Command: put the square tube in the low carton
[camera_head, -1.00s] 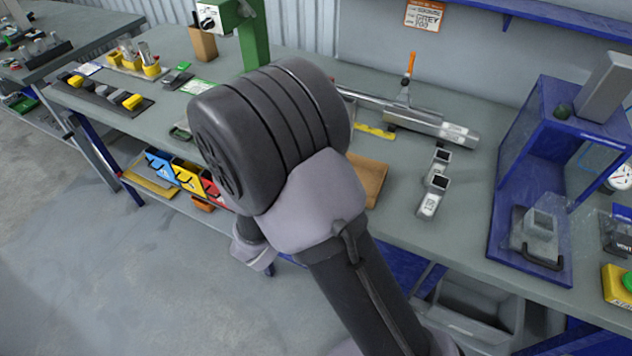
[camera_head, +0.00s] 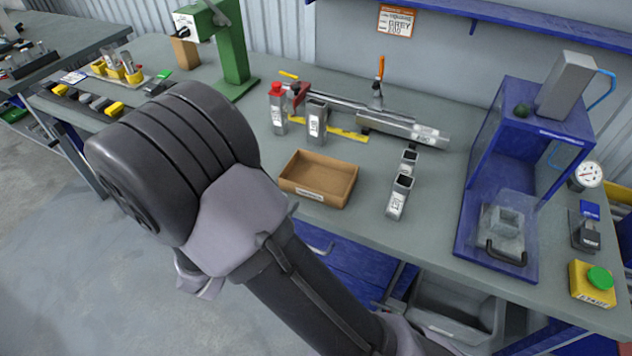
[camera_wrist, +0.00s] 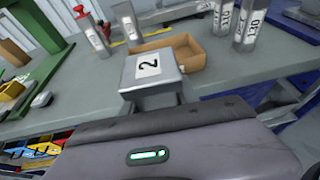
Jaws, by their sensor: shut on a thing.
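The square tube (camera_wrist: 150,68) is a grey metal piece with a white label reading 2. In the wrist view it stands out beyond my gripper (camera_wrist: 152,100), which is shut on it. The fingertips are mostly hidden by the gripper body and the tube. The low carton (camera_head: 328,198) is a shallow, open brown box on the bench and looks empty. It also shows in the wrist view (camera_wrist: 192,47), behind the tube, whose near side covers part of it. In the head view my arm is left of the carton and hides my gripper and the tube.
Two labelled tubes (camera_head: 397,200) stand right of the carton. Another labelled tube (camera_head: 317,121) and a red-topped one (camera_head: 278,112) stand behind it. A long bar (camera_head: 400,125) lies at the back. A blue frame (camera_head: 470,210) stands at right. Bare bench lies around the carton.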

